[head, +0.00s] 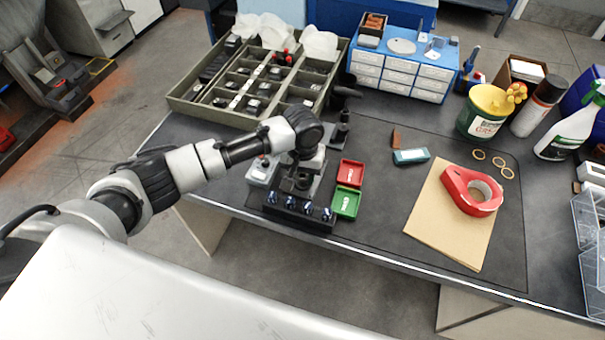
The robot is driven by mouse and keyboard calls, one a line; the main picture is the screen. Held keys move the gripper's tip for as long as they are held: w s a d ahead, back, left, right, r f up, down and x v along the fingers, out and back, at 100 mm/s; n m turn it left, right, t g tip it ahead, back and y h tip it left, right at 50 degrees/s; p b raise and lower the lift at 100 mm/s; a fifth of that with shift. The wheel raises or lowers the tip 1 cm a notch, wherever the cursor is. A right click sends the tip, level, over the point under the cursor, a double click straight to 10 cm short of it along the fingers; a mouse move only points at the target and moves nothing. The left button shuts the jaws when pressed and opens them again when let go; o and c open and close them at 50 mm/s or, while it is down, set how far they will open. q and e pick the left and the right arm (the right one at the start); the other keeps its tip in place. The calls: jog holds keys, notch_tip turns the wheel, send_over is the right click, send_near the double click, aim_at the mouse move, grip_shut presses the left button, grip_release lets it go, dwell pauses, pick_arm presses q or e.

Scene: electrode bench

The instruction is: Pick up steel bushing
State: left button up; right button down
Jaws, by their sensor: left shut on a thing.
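My left gripper (303,172) points down over the black fixture at the front edge of the bench. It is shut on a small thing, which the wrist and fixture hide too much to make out. Several small shiny metal pieces stand in a row on the black rack (300,216) just in front of the gripper. They are too small to tell whether one is a steel bushing. My right gripper is not in view.
A red tray (351,173) and a green tray (346,202) lie right of the fixture. A divided parts crate (180,103) stands behind. The dark mat between has free room.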

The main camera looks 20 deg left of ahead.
pick_arm(q)
jog(key=r, duration=0.4)
jog(key=shift+s+d+r, duration=0.15)
jog(key=shift+d+r, duration=0.05)
jog(key=shift+d, duration=0.2)
jog(key=s+d+r, duration=0.6)
jog(key=d, duration=0.2)
jog(key=shift+s+d+r, duration=0.2)
jog(key=shift+d+r, duration=0.05)
jog(key=shift+d, duration=0.15)
